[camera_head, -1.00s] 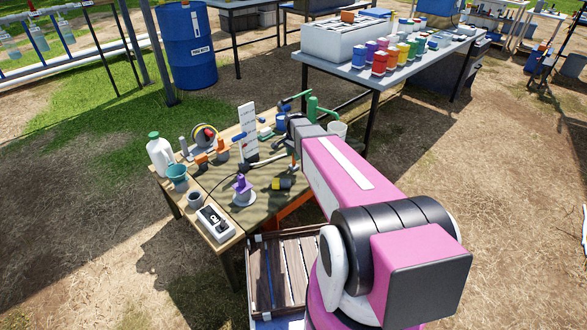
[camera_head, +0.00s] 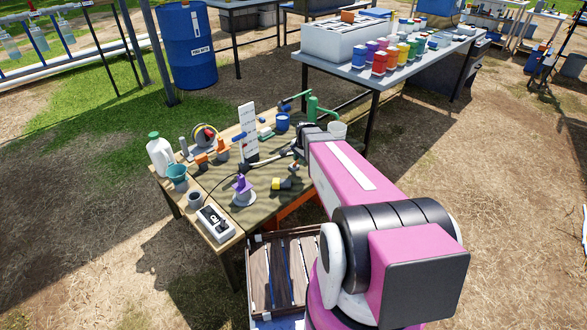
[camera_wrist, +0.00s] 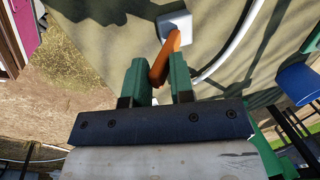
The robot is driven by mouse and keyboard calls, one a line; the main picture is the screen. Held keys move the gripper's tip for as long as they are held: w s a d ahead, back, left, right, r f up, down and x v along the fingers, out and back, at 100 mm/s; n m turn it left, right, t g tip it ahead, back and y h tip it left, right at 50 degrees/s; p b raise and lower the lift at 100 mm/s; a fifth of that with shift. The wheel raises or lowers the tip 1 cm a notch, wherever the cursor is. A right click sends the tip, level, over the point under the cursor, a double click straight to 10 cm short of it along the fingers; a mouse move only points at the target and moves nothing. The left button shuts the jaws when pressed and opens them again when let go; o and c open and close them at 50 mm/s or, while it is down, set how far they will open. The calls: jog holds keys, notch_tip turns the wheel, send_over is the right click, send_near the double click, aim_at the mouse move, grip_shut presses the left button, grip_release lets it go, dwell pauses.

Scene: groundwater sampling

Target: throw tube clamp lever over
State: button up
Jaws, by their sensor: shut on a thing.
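In the wrist view the orange lever (camera_wrist: 166,58) slants down from a pale clamp block (camera_wrist: 175,24) on the worktable. My gripper (camera_wrist: 158,80) has green fingers on either side of the lever's lower end and is shut on it. The lever is tilted in the picture, its far end at the block. A white tube (camera_wrist: 232,48) curves past on the right. In the head view the gripper and clamp lie over the table's right part, and I cannot make out the lever clearly there.
The wooden table (camera_head: 228,212) also holds a purple-topped stand (camera_head: 242,188), a white meter box (camera_head: 215,222), a white jug (camera_head: 160,155) and a blue pot (camera_head: 282,121). A slatted crate (camera_head: 283,275) stands at the front. The blue pot (camera_wrist: 300,84) is right of my gripper.

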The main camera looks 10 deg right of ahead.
jog(key=shift+s, duration=0.2)
jog(key=shift+o, duration=0.2)
jog(key=shift+s+d+f, duration=0.35)
jog(key=shift+s, duration=0.15)
jog(key=shift+o, duration=0.2)
jog(key=shift+s+d+f+t+y, duration=0.2)
jog(key=shift+f+t+y, duration=0.2)
jog(key=shift+t, duration=0.2)
jog(key=o, duration=0.6)
jog(key=shift+r, duration=0.1)
jog(key=v, duration=1)
jog(key=shift+r, duration=0.35)
jog(key=shift+s, duration=0.15)
